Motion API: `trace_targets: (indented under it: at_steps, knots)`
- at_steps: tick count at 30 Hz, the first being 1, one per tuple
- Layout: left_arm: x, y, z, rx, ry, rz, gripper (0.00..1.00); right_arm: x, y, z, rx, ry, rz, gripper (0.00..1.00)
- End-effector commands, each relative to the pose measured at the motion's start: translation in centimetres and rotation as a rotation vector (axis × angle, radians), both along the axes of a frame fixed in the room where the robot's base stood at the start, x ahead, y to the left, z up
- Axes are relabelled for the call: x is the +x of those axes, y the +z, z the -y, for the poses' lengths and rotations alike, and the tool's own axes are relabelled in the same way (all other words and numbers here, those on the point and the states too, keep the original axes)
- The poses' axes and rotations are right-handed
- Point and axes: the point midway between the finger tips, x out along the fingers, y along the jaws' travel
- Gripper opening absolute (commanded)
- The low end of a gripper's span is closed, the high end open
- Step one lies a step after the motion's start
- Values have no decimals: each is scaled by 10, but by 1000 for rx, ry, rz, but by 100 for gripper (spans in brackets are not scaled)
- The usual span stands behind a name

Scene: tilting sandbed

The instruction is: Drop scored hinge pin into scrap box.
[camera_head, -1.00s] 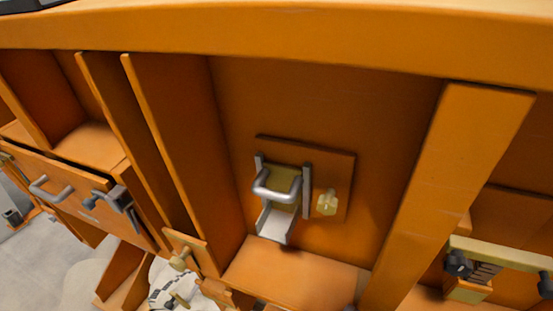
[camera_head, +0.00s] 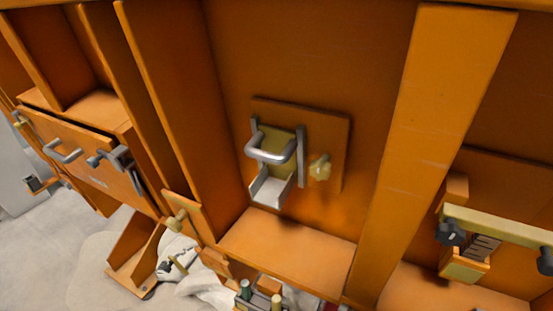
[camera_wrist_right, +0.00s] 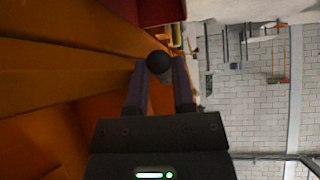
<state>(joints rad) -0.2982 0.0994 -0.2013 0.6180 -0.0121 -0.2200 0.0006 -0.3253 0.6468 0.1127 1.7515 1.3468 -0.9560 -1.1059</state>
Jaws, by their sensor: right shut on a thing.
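In the right wrist view my right gripper (camera_wrist_right: 160,85) is shut on a dark, round-ended thing (camera_wrist_right: 160,62) held between its fingertips. Only its knob-like end shows, so I cannot tell from its look whether it is the scored hinge pin. A dark red surface (camera_wrist_right: 155,10) lies beyond the fingertips at the top of that view; I cannot tell whether it is the scrap box. At the bottom of the head view a small tray holds a green-topped piece (camera_head: 245,289) and a brass-coloured piece (camera_head: 277,302).
An orange panel carries a grey-handled latch (camera_head: 272,152) and a brass knob (camera_head: 320,168). An orange post (camera_head: 430,120) stands to its right, with a brass bar clamp (camera_head: 497,225) beyond. At left is a drawer front with handles (camera_head: 80,160).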

Motion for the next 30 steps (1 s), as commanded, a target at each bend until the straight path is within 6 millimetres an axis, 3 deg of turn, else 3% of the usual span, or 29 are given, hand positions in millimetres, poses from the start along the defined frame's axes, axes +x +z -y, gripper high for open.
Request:
trace_targets:
  at_steps: [4,5,10,23,30]
  knots:
    - [0,2,-1,2,-3,2,59,1,3,0,1,0,2,0]
    - [0,2,-1,1,-3,1,59,1,3,0,1,0,2,35]
    - [0,2,0,0,-3,1,59,1,3,0,-1,-1,2,71]
    - [-2,3,3,-6,2,-2,59,0,4,2,-4,-4,4,72]
    - [-1,15,3,-4,2,0,59,-18,34,23,-5,-5,4,72]
